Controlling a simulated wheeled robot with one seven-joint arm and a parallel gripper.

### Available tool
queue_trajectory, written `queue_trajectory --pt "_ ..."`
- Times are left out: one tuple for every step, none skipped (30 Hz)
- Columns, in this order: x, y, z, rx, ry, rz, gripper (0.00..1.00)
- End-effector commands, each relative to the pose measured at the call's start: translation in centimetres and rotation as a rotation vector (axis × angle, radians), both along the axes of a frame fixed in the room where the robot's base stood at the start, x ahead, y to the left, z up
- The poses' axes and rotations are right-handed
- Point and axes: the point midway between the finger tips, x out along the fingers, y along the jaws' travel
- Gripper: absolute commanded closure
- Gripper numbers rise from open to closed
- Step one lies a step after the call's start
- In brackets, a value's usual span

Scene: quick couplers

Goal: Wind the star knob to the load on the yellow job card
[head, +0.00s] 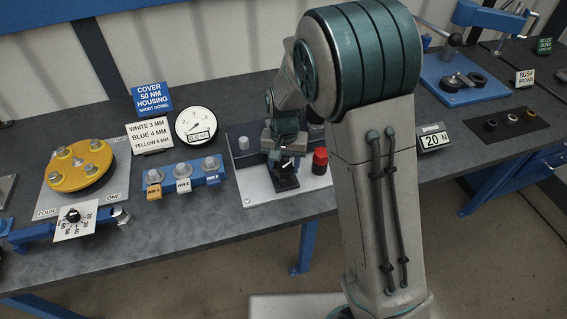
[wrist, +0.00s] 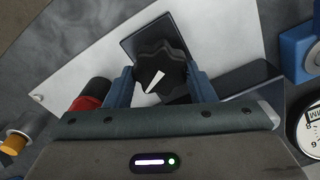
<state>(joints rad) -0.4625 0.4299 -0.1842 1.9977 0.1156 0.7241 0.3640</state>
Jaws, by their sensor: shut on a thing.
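The black star knob (wrist: 160,72) has a white pointer mark and sits between my gripper's two blue fingers in the wrist view. My gripper (wrist: 161,84) is shut on it. In the head view my gripper (head: 286,150) is down over the pale plate (head: 257,188), and my arm and gripper cover most of the knob. A dark block lies under the knob. A small pale card (head: 434,138) right of my arm reads "20 N", with a smaller word above it that looks like "SPRING". I cannot tell that it is yellow.
A red-capped post (head: 320,161) stands close to the right of my gripper. A blue block with several couplers (head: 184,177), a round gauge (head: 196,126) and a yellow disc (head: 80,166) lie to the left. A blue press (head: 452,75) stands back right.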

Motion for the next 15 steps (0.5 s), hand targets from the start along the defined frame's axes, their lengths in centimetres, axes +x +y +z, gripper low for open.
queue_trajectory --pt "0.02 0.01 0.05 0.000 -0.001 -0.026 0.73" --pt "0.02 0.00 0.05 0.000 -0.001 -0.040 0.73" --pt "0.02 0.00 0.05 0.000 -0.001 -0.059 0.73" --pt "0.02 0.00 0.06 0.000 -0.001 -0.071 0.73" --pt "0.01 -0.01 0.06 0.000 -0.001 -0.082 0.73" --pt "0.01 -0.01 0.06 0.000 -0.001 -0.096 0.73" --pt "0.01 -0.01 0.06 0.000 -0.001 -0.105 0.73" --pt "0.01 -0.01 0.07 0.000 -0.001 -0.113 0.73" --pt "0.01 -0.02 0.07 0.000 -0.001 -0.123 0.73" --pt "0.01 -0.02 0.07 0.000 -0.001 -0.128 0.73" --pt "0.01 -0.02 0.07 0.000 -0.001 -0.133 0.73" --pt "0.02 -0.02 0.07 0.000 -0.001 -0.138 0.73" --pt "0.02 -0.02 0.08 0.000 -0.001 -0.141 0.73" --pt "0.02 -0.02 0.08 0.000 -0.001 -0.143 0.73" --pt "0.02 -0.02 0.08 0.000 -0.001 -0.146 0.73"
